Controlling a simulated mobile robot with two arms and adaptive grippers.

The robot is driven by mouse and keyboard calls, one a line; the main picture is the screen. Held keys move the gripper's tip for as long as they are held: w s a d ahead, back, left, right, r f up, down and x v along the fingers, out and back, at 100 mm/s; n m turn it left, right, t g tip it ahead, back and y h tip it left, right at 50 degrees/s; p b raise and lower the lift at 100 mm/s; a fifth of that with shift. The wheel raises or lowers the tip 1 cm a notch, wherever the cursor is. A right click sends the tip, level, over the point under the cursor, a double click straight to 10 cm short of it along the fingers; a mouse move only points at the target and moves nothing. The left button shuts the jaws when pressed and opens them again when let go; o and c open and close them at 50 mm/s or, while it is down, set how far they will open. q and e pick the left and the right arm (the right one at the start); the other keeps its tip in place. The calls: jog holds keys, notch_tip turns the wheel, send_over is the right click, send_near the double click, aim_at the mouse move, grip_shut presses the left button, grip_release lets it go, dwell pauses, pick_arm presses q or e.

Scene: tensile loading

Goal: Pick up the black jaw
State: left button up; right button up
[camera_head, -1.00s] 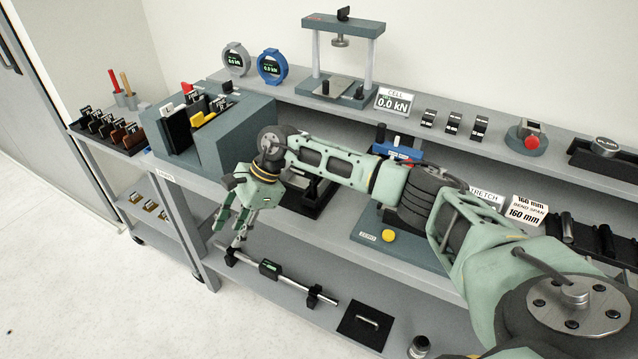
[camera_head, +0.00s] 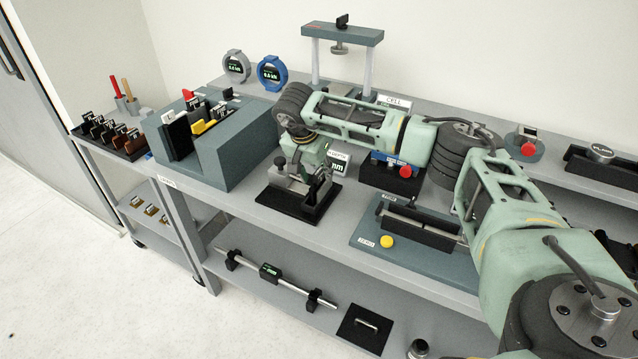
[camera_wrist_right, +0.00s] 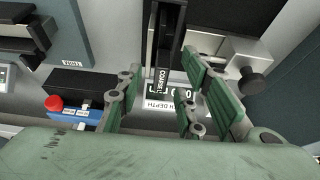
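My right gripper (camera_head: 304,178) hangs over a small black gauge stand (camera_head: 290,206) in the head view. The right wrist view shows its green fingers (camera_wrist_right: 158,105) spread apart, with a gap between them. A dark piece with a "COARSE" tag (camera_wrist_right: 159,80) shows in that gap, in front of the depth sign; I cannot tell whether the fingers touch it. It looks like a black jaw, but the gripper hides it in the head view. Other dark jaws (camera_head: 103,130) stand in the rack at the far left. My left gripper is out of view.
A grey block fixture (camera_head: 240,150) with white, black, yellow and red pieces stands left of the gripper. A blue device with a red button (camera_head: 405,171) and a plate with a yellow button (camera_head: 386,241) lie to the right.

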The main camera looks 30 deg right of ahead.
jog(key=shift+w+d+f, duration=0.1)
jog(key=shift+f, duration=0.4)
grip_shut()
dwell(0.3)
jog(key=shift+w+r, duration=0.1)
jog(key=shift+r, duration=0.05)
